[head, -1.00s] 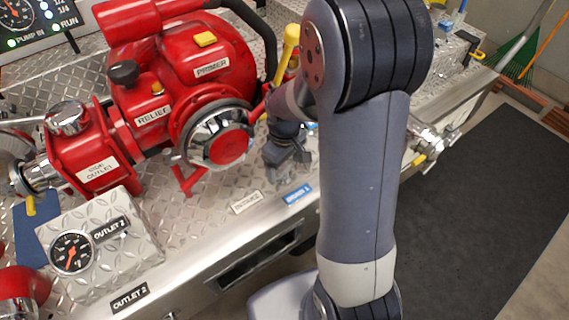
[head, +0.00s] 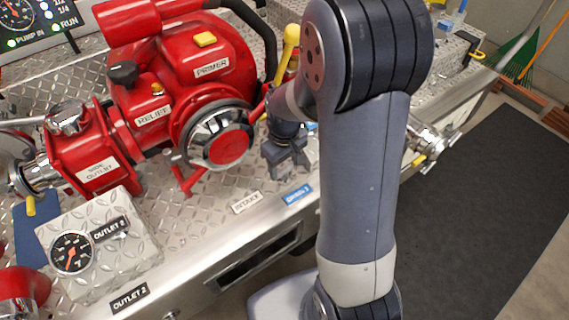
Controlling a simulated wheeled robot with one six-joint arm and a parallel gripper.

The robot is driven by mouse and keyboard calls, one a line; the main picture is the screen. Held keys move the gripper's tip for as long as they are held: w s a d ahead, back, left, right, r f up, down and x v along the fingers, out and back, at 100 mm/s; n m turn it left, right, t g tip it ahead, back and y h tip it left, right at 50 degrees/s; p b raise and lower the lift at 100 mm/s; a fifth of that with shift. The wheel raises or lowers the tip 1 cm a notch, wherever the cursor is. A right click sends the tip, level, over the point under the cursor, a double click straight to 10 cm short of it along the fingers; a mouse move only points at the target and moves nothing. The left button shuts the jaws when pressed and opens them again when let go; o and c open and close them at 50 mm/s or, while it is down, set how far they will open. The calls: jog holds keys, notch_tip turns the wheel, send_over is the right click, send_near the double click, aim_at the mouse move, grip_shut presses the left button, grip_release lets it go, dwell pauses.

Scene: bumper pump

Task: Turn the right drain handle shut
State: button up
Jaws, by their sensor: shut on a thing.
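My gripper (head: 288,165) is at the deck edge, just right of the red pump, pointing down with its jaws shut. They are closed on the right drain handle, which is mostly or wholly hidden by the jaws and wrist. The handle's angle cannot be told. A small blue plate (head: 298,194) with white lettering lies on the deck edge just in front of the gripper. My arm covers the area to the right of it.
The red pump (head: 180,75) with its round chrome-rimmed cap (head: 228,147) stands close left of the gripper. A yellow-knobbed lever (head: 291,36) rises behind it. A white label (head: 247,202) and the OUTLET 2 gauge box (head: 110,255) are further left.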

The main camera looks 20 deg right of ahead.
aim_at(284, 167)
jog(key=shift+m, duration=0.6)
jog(key=o, duration=1)
notch_tip(284, 167, up, 11)
jog(key=shift+p, duration=0.4)
jog(key=shift+f, duration=0.2)
